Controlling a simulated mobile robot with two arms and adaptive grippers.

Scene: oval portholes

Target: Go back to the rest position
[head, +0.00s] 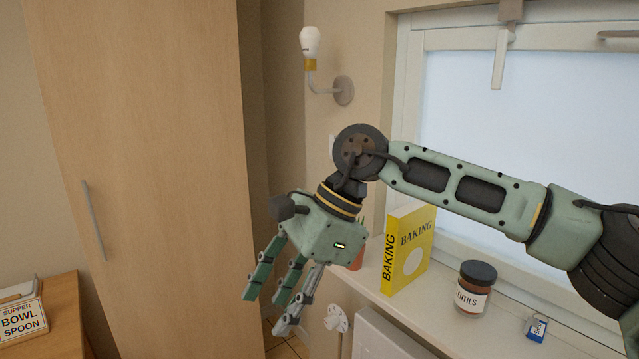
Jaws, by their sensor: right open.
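My right gripper (272,296) hangs from the green arm that comes in from the right. Its fingers point down and to the left, spread apart, with nothing between them. It is in front of the tall wooden cabinet and the left end of the window sill, in free air. My left gripper is not in the head view.
A white window sill (408,305) holds a yellow baking book (408,250), a lentils jar (473,288) and a small blue item (535,327). An orange object (357,260) is partly hidden behind my gripper. A tall wooden cabinet (150,150) and a wall lamp (311,50) stand behind.

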